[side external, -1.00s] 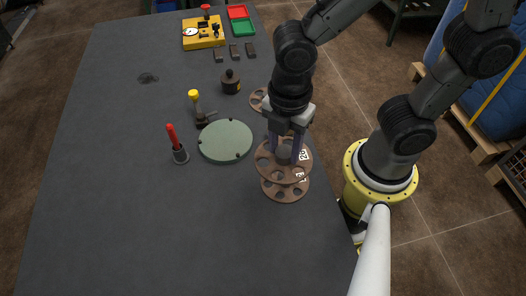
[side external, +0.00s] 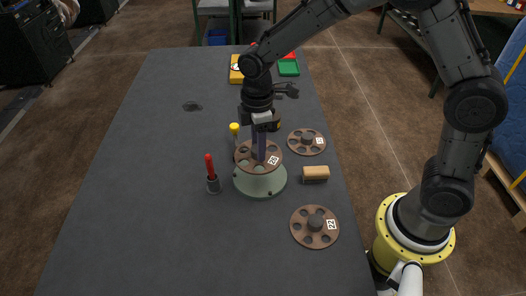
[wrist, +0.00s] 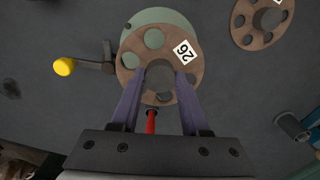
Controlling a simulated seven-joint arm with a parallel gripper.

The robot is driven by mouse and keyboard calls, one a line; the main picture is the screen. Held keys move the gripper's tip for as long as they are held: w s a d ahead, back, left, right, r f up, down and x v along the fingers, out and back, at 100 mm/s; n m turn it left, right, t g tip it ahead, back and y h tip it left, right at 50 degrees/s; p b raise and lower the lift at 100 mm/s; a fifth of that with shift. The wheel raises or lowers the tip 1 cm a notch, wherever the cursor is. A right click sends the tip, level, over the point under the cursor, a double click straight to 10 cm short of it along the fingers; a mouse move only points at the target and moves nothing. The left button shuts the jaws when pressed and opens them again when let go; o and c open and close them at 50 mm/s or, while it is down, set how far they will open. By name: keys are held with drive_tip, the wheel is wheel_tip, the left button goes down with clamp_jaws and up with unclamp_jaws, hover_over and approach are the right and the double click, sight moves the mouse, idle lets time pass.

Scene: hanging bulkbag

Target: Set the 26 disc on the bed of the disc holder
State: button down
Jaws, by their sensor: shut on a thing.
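My gripper (side external: 260,152) is shut on the central hub of the brown 26 disc (side external: 244,156). The disc has round holes and a white 26 label, which shows clearly in the wrist view on the disc (wrist: 130,82). The disc is roughly level and appears to be a little above the round pale green disc holder (side external: 260,187). It hides most of the holder's bed. In the wrist view the holder (wrist: 158,16) shows beyond the disc's far edge and through some of its holes. The clamp with a yellow knob (side external: 234,128) stands at the holder's back left.
A red-handled tool (side external: 211,172) stands left of the holder. To the right lie a disc (side external: 306,141), a wooden-topped block or brush (side external: 315,173) and a disc marked 22 (side external: 301,228). Yellow (side external: 236,72) and green (side external: 288,68) items sit at the back. The table's left and front are clear.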

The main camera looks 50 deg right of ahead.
drive_tip(key=shift+w+d+f, duration=0.1)
drive_tip(key=shift+d+f, duration=0.15)
drive_tip(key=shift+f, duration=3.35)
drive_tip(key=shift+c, duration=1.6)
unclamp_jaws()
drive_tip(key=shift+f, duration=0.1)
drive_tip(key=shift+r, duration=3.5)
